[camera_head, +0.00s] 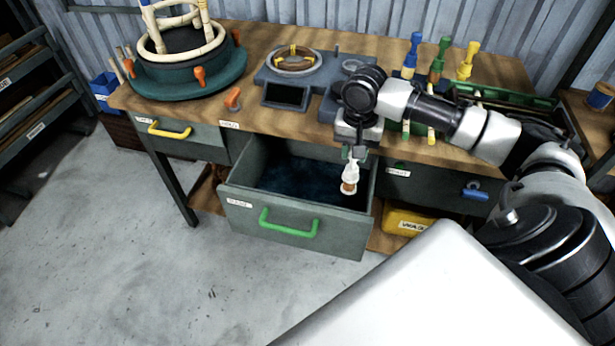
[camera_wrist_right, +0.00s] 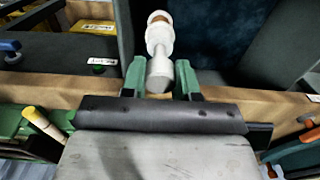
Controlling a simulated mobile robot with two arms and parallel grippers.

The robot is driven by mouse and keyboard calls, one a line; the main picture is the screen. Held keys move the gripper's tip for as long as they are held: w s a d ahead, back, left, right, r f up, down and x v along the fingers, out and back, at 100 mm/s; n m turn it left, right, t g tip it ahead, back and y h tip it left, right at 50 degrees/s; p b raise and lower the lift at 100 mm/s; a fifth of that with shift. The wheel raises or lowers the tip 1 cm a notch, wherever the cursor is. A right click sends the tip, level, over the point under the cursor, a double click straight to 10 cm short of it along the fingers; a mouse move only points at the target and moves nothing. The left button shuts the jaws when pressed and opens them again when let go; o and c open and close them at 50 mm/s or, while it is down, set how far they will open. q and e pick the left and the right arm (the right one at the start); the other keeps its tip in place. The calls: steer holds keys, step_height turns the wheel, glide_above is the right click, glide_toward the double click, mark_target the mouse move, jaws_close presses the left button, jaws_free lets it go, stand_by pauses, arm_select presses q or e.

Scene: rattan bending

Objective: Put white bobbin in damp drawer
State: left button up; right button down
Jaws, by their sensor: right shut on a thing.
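The white bobbin (camera_head: 349,172) hangs from my right gripper (camera_head: 353,152) in the head view, with a tan band near its lower end. It is above the right side of the open drawer with the green handle (camera_head: 289,223). In the right wrist view the green fingers of my right gripper (camera_wrist_right: 161,78) are shut on the bobbin (camera_wrist_right: 160,40), whose far end points over the drawer (camera_wrist_right: 283,45). The drawer has a dark blue lining and no object shows in it. Its label is too small to read surely. My left gripper is not in view.
The wooden bench (camera_head: 330,60) carries a teal round stand (camera_head: 190,75) with a rattan frame, a grey fixture (camera_head: 290,80) and several coloured clamps. A yellow-handled drawer (camera_head: 180,138) is left and a blue-handled drawer (camera_head: 430,185) right. A yellow bin (camera_head: 405,222) stands below. The floor in front is clear.

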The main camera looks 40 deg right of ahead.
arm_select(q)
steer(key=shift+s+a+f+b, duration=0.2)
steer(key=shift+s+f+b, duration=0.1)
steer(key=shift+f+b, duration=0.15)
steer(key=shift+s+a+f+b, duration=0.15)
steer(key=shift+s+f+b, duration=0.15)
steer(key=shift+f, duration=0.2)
arm_select(e)
steer(key=w+a+f, duration=0.7)
steer(key=w+f, duration=0.1)
steer(key=f, duration=0.3)
steer(key=shift+w+a, duration=0.2)
steer(key=shift+w, duration=0.05)
steer(key=c, duration=0.8)
jaws_free()
steer(key=shift+f, duration=0.15)
steer(key=shift+c, duration=0.2)
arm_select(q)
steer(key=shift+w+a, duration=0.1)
